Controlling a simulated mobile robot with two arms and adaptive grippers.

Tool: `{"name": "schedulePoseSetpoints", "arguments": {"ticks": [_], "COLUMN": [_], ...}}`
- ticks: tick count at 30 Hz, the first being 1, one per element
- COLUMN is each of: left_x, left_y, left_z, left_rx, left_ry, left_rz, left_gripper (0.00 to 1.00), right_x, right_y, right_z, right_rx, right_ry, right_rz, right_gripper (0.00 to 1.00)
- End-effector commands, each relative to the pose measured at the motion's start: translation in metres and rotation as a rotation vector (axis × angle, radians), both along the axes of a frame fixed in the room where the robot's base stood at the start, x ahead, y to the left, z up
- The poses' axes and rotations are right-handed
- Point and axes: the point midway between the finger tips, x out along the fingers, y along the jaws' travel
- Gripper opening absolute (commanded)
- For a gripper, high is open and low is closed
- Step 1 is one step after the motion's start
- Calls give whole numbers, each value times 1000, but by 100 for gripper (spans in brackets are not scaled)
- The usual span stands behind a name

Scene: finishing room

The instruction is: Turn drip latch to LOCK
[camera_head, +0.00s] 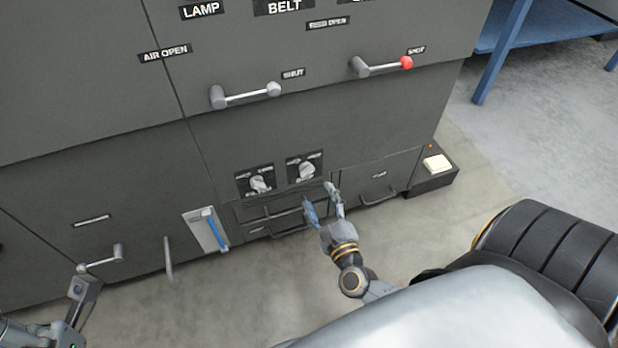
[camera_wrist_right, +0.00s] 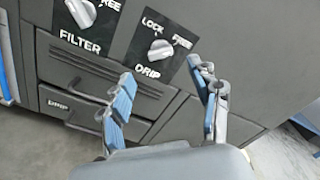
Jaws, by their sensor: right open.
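The drip latch (camera_wrist_right: 160,49) is a pale round knob on a black plate marked LOCK at the left, FREE at the right and DRIP below. In the right wrist view it sits beyond and between my right fingers, apart from them. In the head view the drip latch (camera_head: 307,169) is the right one of two knobs low on the grey cabinet. My right gripper (camera_wrist_right: 163,98) is open and empty; in the head view the right gripper (camera_head: 321,198) is just below the drip latch. My left arm shows at the lower left edge, its fingers not clearly visible.
The similar FILTER knob (camera_wrist_right: 82,12) is left of the drip latch. Drawers with bar handles lie below, one labelled DRIP (camera_wrist_right: 62,104). Levers (camera_head: 245,93) stick out above.

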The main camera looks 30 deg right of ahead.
Motion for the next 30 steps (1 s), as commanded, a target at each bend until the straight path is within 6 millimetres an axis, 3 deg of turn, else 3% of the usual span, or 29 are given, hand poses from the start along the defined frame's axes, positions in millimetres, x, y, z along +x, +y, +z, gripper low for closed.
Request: {"name": "schedulePoseSetpoints", "arguments": {"ticks": [6, 12, 24, 25, 30], "left_x": [1, 1, 1, 1, 1], "left_y": [0, 0, 0, 0, 0], "left_z": [-9, -13, -14, -14, -14], "left_rx": [1, 1, 1, 1, 1], "left_ry": [2, 3, 4, 4, 4], "left_rz": [0, 0, 0, 0, 0], "left_gripper": [0, 0, 0, 0, 0], "right_x": [46, 71, 79, 79, 79], "right_y": [-11, -17, -19, -19, -19], "right_z": [-1, -1, -1, -1, -1], "right_rx": [-2, -2, -2, -2, -2], "right_ry": [-3, 0, 3, 3, 3], "right_rz": [0, 0, 1, 1, 1], "right_gripper": [62, 62, 62, 60, 26]}}
